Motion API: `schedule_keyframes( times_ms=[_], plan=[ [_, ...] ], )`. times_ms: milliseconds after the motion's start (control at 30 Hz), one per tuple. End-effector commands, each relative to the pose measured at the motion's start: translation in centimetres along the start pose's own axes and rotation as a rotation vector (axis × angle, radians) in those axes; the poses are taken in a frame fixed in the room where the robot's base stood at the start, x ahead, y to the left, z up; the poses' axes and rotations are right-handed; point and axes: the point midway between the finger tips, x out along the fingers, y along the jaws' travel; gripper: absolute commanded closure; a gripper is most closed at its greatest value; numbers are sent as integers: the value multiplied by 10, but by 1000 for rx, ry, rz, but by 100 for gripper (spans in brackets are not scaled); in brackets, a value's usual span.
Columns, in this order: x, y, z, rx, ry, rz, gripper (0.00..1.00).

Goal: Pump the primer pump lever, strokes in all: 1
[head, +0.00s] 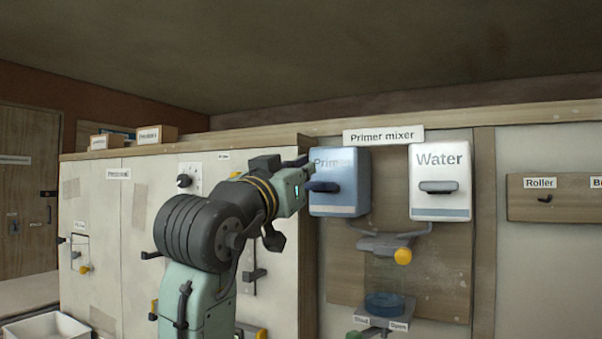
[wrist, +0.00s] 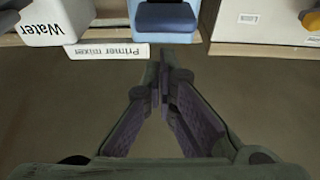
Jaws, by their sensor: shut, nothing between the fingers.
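The blue primer pump box (head: 352,178) hangs on the wall board under the "Primer mixer" sign, and its dark blue lever (head: 323,187) sticks out at the front. In the wrist view, which looks upside down, the blue box (wrist: 165,4) and its lever (wrist: 165,19) are at the top edge. My gripper (head: 299,161) is in front of the box's left part and covers some of its lettering. In the wrist view my gripper (wrist: 164,58) has its fingertips together and empty, below the lever in the picture; I see no contact.
The white Water box (head: 440,205) with a grey lever hangs to the right. A panel with switches (head: 190,180) stands behind my arm. A Roller hook board (head: 560,199) is further right.

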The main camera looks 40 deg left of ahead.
Motion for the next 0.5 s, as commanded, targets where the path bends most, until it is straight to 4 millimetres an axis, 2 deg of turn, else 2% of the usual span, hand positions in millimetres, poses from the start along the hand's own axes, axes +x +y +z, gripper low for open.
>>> schedule_keyframes(
  times_ms=[33,200,333,500],
  plan=[
    [-20,-2,5,3,9,-6,100],
    [-57,-2,1,3,7,-6,100],
    [-77,-1,-2,3,7,-4,100],
    [-89,-1,-4,2,5,-4,100]
  ],
)
